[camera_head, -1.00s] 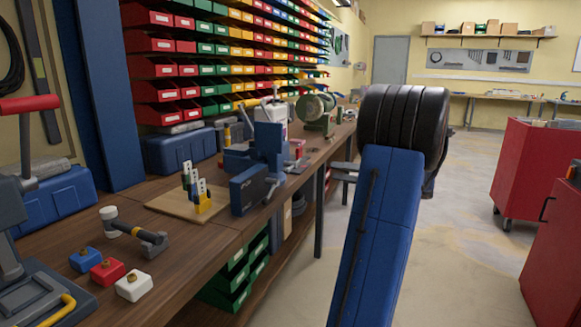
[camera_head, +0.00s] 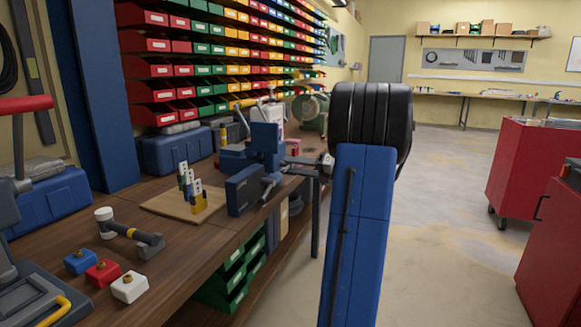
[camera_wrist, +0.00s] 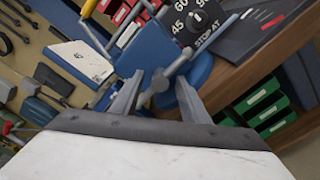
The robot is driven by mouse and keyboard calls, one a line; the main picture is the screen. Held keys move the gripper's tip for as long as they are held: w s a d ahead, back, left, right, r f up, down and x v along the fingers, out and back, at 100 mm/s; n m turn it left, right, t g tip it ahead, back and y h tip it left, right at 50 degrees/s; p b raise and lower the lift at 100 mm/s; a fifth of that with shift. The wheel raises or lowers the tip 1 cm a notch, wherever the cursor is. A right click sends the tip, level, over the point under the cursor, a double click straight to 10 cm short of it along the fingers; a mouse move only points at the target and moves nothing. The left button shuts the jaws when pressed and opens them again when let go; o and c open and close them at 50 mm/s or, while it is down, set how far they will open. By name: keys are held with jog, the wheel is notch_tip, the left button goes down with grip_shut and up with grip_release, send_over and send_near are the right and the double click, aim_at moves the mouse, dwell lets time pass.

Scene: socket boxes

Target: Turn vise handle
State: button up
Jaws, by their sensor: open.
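The blue vise (camera_head: 243,190) stands at the front edge of the wooden bench in the head view. Its grey handle (camera_head: 270,185) sticks out on the aisle side. In the wrist view the handle (camera_wrist: 178,62) is a slanted grey bar with a round hub, seen between the fingers. My gripper (camera_wrist: 158,90) is open, with one finger on each side of the hub. Whether either finger touches it I cannot tell.
A dark dial plate (camera_wrist: 195,18) marked with numbers and "STOP AT" sits beside the vise. Red cabinets (camera_head: 530,170) stand across the aisle.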

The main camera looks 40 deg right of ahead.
jog(key=shift+x, duration=0.85)
grip_shut()
jog(key=shift+n, duration=0.4)
